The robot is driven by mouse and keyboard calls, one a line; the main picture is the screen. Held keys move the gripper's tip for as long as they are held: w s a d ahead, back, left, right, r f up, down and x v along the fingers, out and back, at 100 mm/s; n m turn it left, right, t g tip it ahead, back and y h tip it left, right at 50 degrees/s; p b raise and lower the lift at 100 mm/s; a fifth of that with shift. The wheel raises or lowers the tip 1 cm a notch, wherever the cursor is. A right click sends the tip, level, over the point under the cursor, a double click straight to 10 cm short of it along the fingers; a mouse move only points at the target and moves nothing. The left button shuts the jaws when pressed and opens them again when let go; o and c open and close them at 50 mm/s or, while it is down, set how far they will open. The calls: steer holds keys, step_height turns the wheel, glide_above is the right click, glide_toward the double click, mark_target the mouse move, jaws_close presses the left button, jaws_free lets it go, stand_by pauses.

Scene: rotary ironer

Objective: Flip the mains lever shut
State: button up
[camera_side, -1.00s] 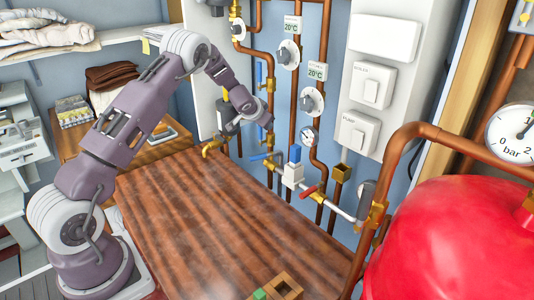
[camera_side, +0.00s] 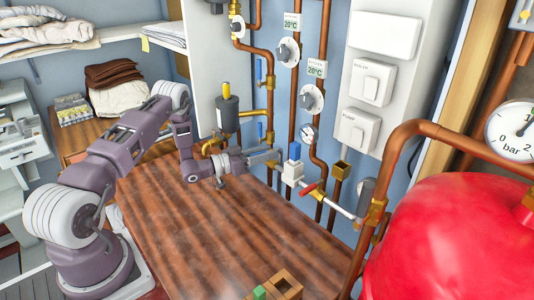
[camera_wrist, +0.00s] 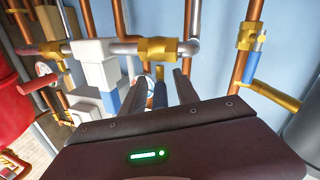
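My gripper (camera_side: 276,158) is low at the pipes on the back wall, just left of a white box with a blue top. In the wrist view, its two fingers (camera_wrist: 161,90) stand apart. A narrow blue piece (camera_wrist: 160,95) shows between them; it looks like the lever, but I cannot tell whether the fingers touch it. In the side view my gripper covers that spot. No label marks the mains lever. Other levers are a blue one (camera_side: 258,72) upright on a copper pipe, another blue one (camera_side: 260,131) below it, and a red one (camera_side: 309,188) on the lower right pipe.
The white box (camera_side: 292,172) with the blue top is close to my gripper, also in the wrist view (camera_wrist: 92,65). Copper pipes and brass fittings crowd the wall. A red tank (camera_side: 450,240) stands at right. The wooden worktop (camera_side: 230,235) is mostly clear.

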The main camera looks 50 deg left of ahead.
steer(key=shift+w, duration=0.25)
jaws_close()
stand_by(1.3)
